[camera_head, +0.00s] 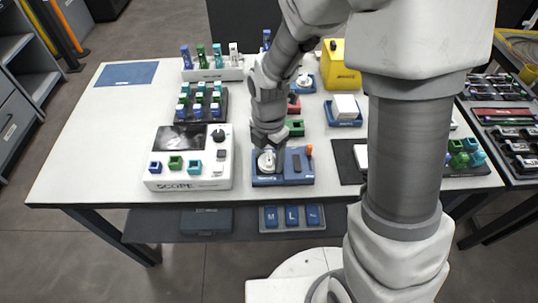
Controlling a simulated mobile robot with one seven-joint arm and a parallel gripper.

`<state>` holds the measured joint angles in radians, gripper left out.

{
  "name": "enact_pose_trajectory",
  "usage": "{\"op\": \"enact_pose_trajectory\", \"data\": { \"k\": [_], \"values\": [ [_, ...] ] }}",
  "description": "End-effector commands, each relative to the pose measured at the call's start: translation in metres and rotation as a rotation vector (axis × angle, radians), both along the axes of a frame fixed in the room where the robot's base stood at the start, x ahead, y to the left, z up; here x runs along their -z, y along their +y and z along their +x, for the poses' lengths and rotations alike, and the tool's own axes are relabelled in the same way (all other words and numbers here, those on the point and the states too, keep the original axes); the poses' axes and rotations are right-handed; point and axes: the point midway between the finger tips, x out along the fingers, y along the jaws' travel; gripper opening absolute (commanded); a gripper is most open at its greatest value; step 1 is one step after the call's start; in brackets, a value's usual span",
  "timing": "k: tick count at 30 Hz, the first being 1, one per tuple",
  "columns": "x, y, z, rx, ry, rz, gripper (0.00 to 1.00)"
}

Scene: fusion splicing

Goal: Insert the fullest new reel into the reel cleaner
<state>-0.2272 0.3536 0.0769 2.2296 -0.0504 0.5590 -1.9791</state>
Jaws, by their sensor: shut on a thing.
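My gripper (268,151) points down over the left part of a small blue device (297,180) at the table's front edge. The jaws are shut on a white round reel (267,163), which is at the left part of this device, and partly hide it. I cannot tell whether the reel is fully seated or just above it. The device may be the reel cleaner; its front lettering is too small to read. Another white round part, possibly a reel (303,80), sits on a blue holder further back, partly behind my arm. How full either one is cannot be seen.
A white scope unit (217,172) stands close left of the blue device. A dark mat (347,175) lies to the right. Racks of coloured parts (202,106), a yellow box (341,66) and a blue tray (346,120) stand behind. The table's left side is clear.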

Motion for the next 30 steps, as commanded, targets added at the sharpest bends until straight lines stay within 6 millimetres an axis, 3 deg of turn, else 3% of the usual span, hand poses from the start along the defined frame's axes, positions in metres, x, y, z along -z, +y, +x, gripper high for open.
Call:
{"op": "enact_pose_trajectory", "data": {
  "k": [30],
  "values": [
    [-0.0014,-0.0001,-0.0003,0.0,0.001,0.0,0.26]
  ]
}}
